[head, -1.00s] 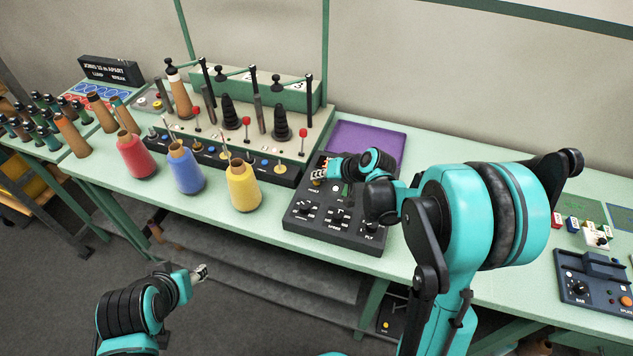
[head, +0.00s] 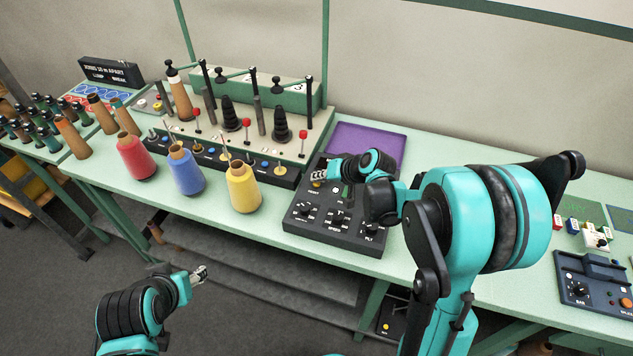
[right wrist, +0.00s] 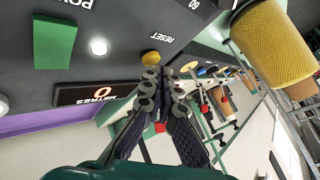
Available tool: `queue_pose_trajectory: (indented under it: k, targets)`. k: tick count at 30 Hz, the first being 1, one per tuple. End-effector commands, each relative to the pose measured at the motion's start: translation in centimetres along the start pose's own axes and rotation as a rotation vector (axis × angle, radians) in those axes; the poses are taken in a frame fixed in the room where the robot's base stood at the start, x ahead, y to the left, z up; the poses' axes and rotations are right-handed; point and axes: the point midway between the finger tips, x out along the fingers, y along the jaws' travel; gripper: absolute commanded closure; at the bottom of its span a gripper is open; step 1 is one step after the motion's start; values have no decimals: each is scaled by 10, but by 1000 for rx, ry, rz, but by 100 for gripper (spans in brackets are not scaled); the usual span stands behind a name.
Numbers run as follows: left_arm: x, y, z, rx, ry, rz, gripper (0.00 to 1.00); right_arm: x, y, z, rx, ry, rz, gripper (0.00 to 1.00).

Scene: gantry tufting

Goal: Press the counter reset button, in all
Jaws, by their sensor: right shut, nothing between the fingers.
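The ochre reset button (right wrist: 151,58) sits beside its RESET label on the dark control panel (head: 290,215). In the head view the button (head: 316,184) shows just below my right fingertips. My right gripper (head: 319,174) is shut and empty, low over the panel's left part. In the right wrist view its fingertips (right wrist: 163,82) are close to the button; I cannot tell whether they touch it.
Red (head: 136,156), blue (head: 186,170) and yellow (head: 243,187) yarn cones stand left of the panel. A creel rack (head: 318,128) with red-tipped levers stands behind. A purple tray (head: 368,140) lies behind the panel. A dark box (head: 585,285) sits at far right.

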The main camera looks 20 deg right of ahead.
Motion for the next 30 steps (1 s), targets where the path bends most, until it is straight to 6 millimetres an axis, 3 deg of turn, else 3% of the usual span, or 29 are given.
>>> queue_pose_trajectory:
  k: [17,30]
  targets:
    - [-8,0,-6,0,0,0,51,-9,-7,-7,0,0,0,100]
    - [-35,0,-25,0,0,0,51,-39,-28,-28,0,0,0,100]
